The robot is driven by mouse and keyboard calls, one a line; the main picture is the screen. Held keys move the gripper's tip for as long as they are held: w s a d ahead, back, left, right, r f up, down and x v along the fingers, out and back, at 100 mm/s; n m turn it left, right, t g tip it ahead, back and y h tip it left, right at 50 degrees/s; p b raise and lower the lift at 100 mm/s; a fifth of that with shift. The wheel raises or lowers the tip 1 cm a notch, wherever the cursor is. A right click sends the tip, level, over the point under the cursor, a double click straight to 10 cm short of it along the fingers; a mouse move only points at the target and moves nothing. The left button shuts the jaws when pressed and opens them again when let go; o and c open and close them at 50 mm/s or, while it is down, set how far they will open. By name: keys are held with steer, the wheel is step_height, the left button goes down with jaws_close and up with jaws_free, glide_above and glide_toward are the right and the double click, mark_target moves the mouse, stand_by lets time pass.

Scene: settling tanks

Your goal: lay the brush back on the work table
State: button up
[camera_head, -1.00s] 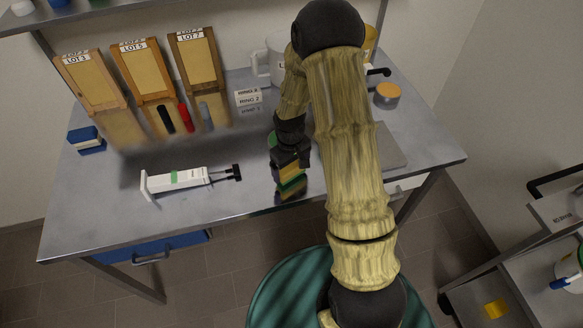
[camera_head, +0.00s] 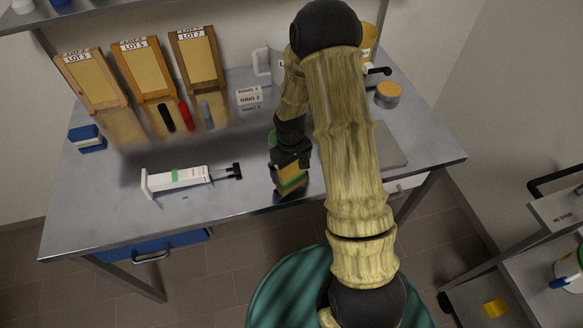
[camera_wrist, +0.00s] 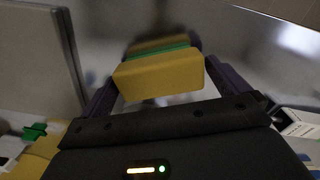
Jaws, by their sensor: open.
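A yellow block with a green layer (camera_head: 291,173), which I take to be the brush, is at the front middle of the steel work table (camera_head: 230,205). Its dark lower part merges with shadow or reflection, so its contact with the top is unclear. My gripper (camera_head: 290,157) is right above it, open. In the wrist view, the block (camera_wrist: 160,76) lies between the spread fingers of my gripper (camera_wrist: 168,88), with gaps at its sides. No bristles can be made out.
A white tool with a green band (camera_head: 176,179) lies left of my gripper. Lot-labelled wooden boards (camera_head: 147,72) stand behind, with coloured pens (camera_head: 185,116) in front. Bare steel lies front left.

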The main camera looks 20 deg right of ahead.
mark_target(291, 167)
step_height(291, 167, up, 11)
steer(key=b, duration=0.2)
steer(key=shift+r, duration=0.15)
stand_by(0.6)
steer(key=s+r+m+t, duration=0.1)
steer(key=s+r+m, duration=0.1)
steer(key=s, duration=0.5)
steer(key=s+r+m+t, duration=0.1)
steer(key=s+r+m, duration=0.1)
steer(key=s+r, duration=0.2)
steer(key=s, duration=0.3)
steer(key=shift+s+t, duration=0.15)
steer(key=shift+t, duration=0.25)
